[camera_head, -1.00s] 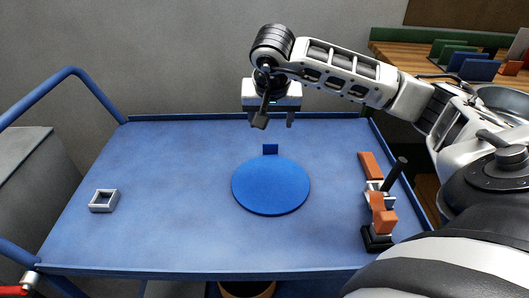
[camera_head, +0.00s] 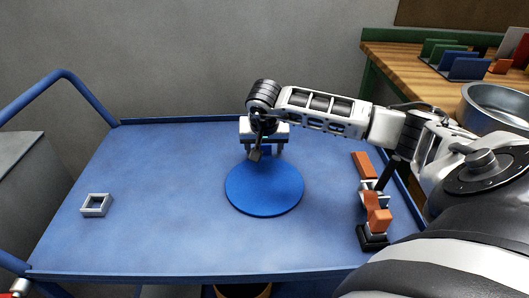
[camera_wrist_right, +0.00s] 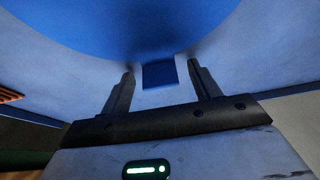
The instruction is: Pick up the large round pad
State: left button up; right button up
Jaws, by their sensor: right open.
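The large round pad (camera_head: 264,190) is a flat blue disc lying on the blue cart top (camera_head: 150,190). A small blue tab stands at its far edge; in the right wrist view the tab (camera_wrist_right: 159,75) shows between my fingers, with the pad (camera_wrist_right: 120,25) beyond. My right gripper (camera_head: 263,152) is over the pad's far edge, open, its two fingers (camera_wrist_right: 160,80) on either side of the tab. Whether the fingers touch the tab cannot be told. In the head view my gripper hides the tab.
A grey square frame (camera_head: 96,205) lies at the cart's left. An orange and black clamp-like tool (camera_head: 373,215) is at the right, below my arm. A wooden table (camera_head: 400,60) with upright coloured plates and a metal pot (camera_head: 497,105) stands behind right. The cart's left middle is clear.

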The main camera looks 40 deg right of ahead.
jog(key=c, duration=1)
jog(key=shift+c, duration=0.2)
